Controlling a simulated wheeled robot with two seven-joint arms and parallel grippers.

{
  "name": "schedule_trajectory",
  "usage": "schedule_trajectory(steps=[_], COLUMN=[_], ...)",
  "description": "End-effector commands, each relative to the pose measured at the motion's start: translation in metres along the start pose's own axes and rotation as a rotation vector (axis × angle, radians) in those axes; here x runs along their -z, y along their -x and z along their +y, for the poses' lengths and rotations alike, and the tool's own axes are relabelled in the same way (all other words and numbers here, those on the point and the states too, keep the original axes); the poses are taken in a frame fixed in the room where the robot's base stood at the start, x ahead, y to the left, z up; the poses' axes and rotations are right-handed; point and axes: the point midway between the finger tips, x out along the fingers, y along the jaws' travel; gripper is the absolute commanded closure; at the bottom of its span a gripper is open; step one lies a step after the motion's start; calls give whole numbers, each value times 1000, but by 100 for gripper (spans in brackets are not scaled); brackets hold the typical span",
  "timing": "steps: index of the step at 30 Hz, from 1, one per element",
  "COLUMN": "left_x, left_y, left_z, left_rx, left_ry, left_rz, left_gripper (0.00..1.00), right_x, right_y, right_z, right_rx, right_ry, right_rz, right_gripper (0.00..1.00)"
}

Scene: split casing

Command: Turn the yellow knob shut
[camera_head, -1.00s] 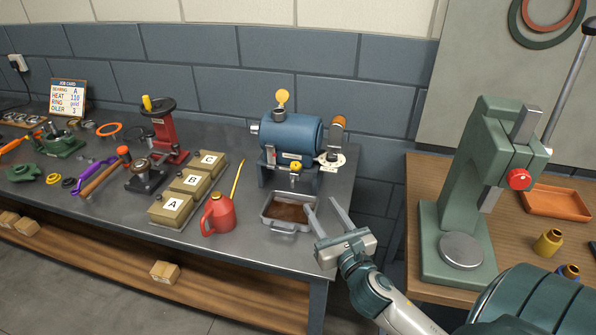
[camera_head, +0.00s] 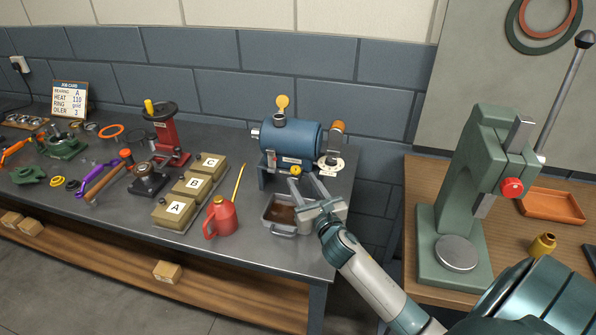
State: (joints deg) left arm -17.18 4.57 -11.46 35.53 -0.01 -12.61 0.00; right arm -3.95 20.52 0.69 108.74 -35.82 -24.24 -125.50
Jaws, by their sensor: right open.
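The small yellow knob (camera_head: 295,171) sits low on the front of the blue cylindrical casing (camera_head: 291,140), which stands on the metal bench. A metal tray (camera_head: 279,228) with brown liquid lies below and in front of the knob. My right gripper (camera_head: 305,183) is open and empty, its fingers pointing up and away toward the knob, over the tray's right part. Its fingertips appear close below the knob; I cannot tell whether they touch it. My left gripper is not in view.
A red oil can (camera_head: 220,217) and boxes A, B and C (camera_head: 193,187) stand left of the tray. A green press (camera_head: 465,190) stands on the wooden table at right.

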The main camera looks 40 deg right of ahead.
Motion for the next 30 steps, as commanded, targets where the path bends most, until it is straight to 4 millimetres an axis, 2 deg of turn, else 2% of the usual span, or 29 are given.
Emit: schedule_trajectory(steps=[3,9,22,23,27,28,30], left_x=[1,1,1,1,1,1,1], left_y=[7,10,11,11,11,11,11], left_z=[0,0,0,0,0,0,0], left_rx=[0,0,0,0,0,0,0], left_ry=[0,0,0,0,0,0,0], left_rz=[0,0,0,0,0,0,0], left_gripper=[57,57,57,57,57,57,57], right_x=[-3,-1,0,0,0,0,0], right_y=[-20,-40,-47,-47,-46,-46,-46], right_z=[0,0,0,0,0,0,0], right_rx=[1,1,0,0,0,0,0], right_ry=[-2,-1,0,0,0,0,0], right_rz=[0,0,0,0,0,1,1], right_gripper=[57,57,57,62,95,98,98])
